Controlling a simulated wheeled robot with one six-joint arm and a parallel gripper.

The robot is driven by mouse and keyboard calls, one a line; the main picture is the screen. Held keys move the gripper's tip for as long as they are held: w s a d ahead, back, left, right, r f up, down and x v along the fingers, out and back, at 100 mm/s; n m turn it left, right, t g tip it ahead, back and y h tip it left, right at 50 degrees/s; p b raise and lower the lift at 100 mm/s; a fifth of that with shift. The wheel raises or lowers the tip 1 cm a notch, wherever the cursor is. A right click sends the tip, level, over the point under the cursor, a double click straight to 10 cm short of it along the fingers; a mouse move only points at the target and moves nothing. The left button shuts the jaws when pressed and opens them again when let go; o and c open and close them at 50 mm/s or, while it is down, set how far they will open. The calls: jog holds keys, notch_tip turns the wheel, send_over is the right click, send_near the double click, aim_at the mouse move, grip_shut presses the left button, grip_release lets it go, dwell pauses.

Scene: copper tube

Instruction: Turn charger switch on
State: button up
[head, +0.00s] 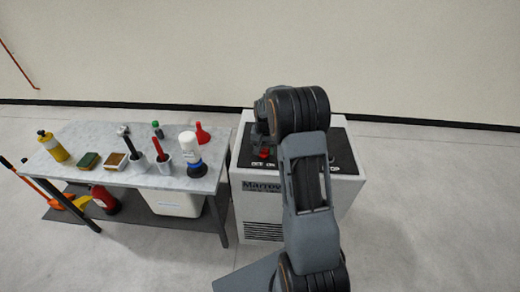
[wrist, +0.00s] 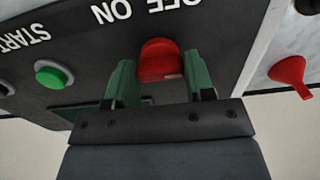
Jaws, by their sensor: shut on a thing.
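The charger is a white box (head: 250,211) with a black sloped top panel, standing right of the workbench in the head view. Its red switch (head: 264,153) sits by the OFF ON lettering and is partly covered by my arm. In the wrist view the red switch (wrist: 160,59) is between the two green fingers of my gripper (wrist: 159,72), which is shut on it. The switch's exact turn angle is hard to tell. In the head view my gripper is mostly hidden behind the arm's wrist.
A green button (wrist: 51,75) by the START lettering lies left of my gripper in the wrist view. The workbench (head: 105,140) holds bottles, cups, sponges and a red funnel (head: 203,133) close to the charger's left. The floor on the right (head: 440,200) is clear.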

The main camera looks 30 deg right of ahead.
aim_at(263, 150)
jog(key=m+b, duration=0.1)
jog(key=m, duration=0.4)
jog(key=shift+m+b, duration=0.3)
jog(key=m+b, duration=0.1)
jog(key=m, duration=0.4)
jog(key=shift+m, duration=0.7)
jog(key=o, duration=0.9)
jog(key=shift+a, duration=0.1)
jog(key=shift+w, duration=0.1)
jog(key=r, duration=1.4)
jog(key=shift+s+b, duration=0.2)
jog(key=shift+b, duration=0.15)
jog(key=shift+a, duration=0.1)
